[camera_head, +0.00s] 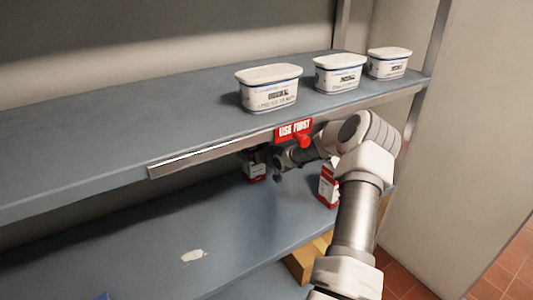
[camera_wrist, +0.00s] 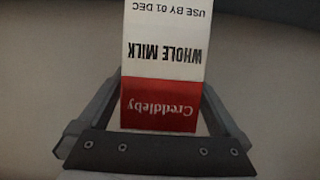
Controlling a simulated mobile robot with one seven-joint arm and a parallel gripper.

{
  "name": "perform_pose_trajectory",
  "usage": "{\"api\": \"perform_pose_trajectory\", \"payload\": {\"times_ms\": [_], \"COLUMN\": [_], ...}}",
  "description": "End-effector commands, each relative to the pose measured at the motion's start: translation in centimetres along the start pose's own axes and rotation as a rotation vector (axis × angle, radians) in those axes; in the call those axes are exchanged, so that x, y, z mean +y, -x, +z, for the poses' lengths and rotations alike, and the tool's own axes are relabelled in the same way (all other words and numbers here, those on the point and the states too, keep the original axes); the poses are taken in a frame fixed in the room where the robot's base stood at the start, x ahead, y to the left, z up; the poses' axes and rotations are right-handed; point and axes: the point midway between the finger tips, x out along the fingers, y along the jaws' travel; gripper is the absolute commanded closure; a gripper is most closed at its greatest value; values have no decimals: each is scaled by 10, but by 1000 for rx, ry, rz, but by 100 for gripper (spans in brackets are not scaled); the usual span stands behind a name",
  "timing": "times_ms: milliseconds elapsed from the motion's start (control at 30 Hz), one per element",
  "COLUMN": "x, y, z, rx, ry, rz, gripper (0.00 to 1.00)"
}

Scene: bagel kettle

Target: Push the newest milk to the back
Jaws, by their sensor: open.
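A white and red milk carton (camera_wrist: 163,65) stands out in the wrist view. Its print is upside down there and reads "WHOLE MILK", "USE BY 01 DEC" and "Creddleby". My gripper (camera_wrist: 160,98) is open, with one finger on each side of the carton; I cannot tell whether they touch it. In the head view my gripper (camera_head: 277,168) is under the upper shelf, beside a partly hidden carton (camera_head: 256,173). A second red and white carton (camera_head: 327,186) stands nearer the right, partly covered by my arm. Its date cannot be read.
The upper shelf (camera_head: 120,140) holds several white tubs (camera_head: 268,92). A red "USE FIRST" sign (camera_head: 294,129) hangs on its front edge, close above my arm. A metal post (camera_head: 432,60) stands at right.

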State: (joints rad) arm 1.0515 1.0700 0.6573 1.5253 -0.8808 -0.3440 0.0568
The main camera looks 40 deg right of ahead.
Motion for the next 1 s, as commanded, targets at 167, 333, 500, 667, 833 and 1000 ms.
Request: {"api": "perform_pose_trajectory", "payload": {"times_ms": [167,333,500,667,833,1000], "x": [1,1,2,1,0,0], "y": [37,74,112,138,151,153], "z": [-4,-4,-5,-4,-3,-2], "rx": [-1,0,2,3,4,5], "ry": [0,-1,1,0,1,0], "rz": [3,3,4,3,1,1], "gripper": [0,0,0,0,0,0]}}
